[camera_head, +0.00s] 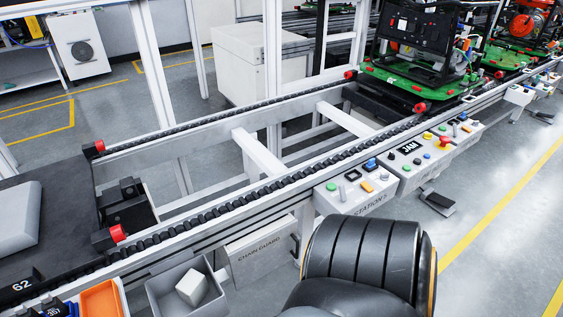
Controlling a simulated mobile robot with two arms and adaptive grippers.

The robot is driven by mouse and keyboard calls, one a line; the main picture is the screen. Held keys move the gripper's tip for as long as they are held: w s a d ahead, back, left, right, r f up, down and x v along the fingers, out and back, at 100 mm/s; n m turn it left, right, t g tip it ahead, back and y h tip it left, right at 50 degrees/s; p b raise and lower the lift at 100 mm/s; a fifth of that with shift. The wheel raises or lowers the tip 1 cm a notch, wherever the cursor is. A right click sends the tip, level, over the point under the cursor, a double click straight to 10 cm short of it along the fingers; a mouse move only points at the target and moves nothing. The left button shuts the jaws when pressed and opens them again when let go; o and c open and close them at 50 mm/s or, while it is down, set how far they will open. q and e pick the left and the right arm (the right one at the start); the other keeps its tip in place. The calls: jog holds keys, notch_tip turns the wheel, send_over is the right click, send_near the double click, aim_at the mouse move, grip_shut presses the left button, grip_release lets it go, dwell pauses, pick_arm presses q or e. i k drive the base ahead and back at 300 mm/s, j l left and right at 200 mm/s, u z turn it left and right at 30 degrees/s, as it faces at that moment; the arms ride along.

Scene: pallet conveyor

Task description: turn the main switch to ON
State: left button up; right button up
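No switch with a readable main or ON label shows. A white control box (349,203), lettered roughly "STATION 5", is fixed to the conveyor's near side. It carries a green button (331,186), a small grey lever (342,194), a blue button (371,164) and an orange control (367,186). To its right, a second box (415,182) has a dark display (410,147) reading "JAM", small buttons and a red knob on yellow (445,142). Which control is the main switch I cannot tell. Neither gripper is in view; a dark part of my own body covers the bottom centre.
The conveyor rail (210,213) runs diagonally, with a green pallet (415,88) bearing a black-framed machine. A chain guard panel (258,250), a grey bin (190,290) with a white block, and an orange tray (102,299) lie below left. The right floor (500,215) is mostly clear.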

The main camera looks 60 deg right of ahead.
aim_at(427, 136)
jog(key=z, duration=0.45)
jog(key=j+z, duration=0.1)
jog(key=z, duration=0.75)
jog(key=k+z, duration=0.1)
jog(key=z, duration=1.2)
jog(key=k+z, duration=0.1)
jog(key=z, duration=0.35)
jog(key=u, duration=0.3)
jog(key=i+l+u, duration=0.8)
jog(key=l, duration=0.15)
